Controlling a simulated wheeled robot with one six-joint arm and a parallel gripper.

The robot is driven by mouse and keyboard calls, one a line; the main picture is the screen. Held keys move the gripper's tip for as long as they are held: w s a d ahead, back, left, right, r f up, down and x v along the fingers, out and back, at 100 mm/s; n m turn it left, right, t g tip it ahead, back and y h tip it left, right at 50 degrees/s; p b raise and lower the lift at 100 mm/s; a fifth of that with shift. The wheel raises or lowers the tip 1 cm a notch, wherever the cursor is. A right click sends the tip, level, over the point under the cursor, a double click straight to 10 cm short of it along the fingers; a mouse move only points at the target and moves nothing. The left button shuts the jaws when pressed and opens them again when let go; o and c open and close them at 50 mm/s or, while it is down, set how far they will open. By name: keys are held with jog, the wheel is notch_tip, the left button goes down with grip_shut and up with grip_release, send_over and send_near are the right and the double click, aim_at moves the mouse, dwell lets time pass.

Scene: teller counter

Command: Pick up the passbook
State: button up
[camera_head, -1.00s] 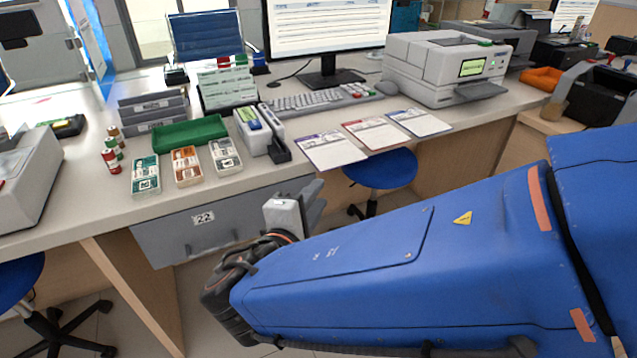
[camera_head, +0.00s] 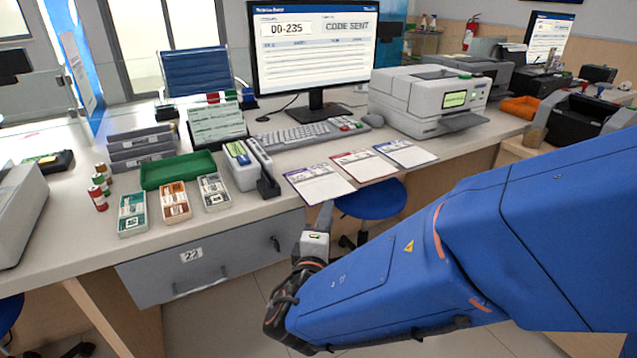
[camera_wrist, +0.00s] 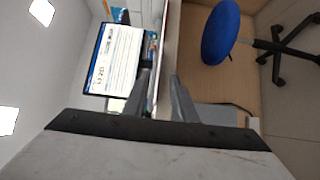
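No item is clearly marked as the passbook, so I cannot tell which it is. Three flat forms lie side by side near the counter's front edge: purple-headed (camera_head: 320,184), red-headed (camera_head: 364,166) and blue-headed (camera_head: 406,153). A small booklet-like item with a blue and green face (camera_head: 239,153) rests on a white unit left of them. My gripper (camera_head: 327,214) is in front of the counter, just below the purple-headed form, touching nothing that I can see. In the wrist view its two fingers (camera_wrist: 160,76) stand apart with nothing between them.
A green tray (camera_head: 178,170), three small packs (camera_head: 174,202) and red and green rolls (camera_head: 98,198) sit at the left. Behind are the keyboard (camera_head: 308,134), monitor (camera_head: 315,75) and printer (camera_head: 428,101). A drawer (camera_head: 215,258) and blue stool (camera_head: 371,199) are below the counter.

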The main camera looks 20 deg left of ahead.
aim_at(334, 192)
jog(key=shift+w+a, duration=0.3)
jog(key=shift+w, duration=1.35)
jog(key=shift+w+a, duration=0.25)
jog(key=shift+w, duration=1.45)
jog(key=shift+w+a, duration=0.3)
jog(key=shift+w, duration=1.35)
grip_shut()
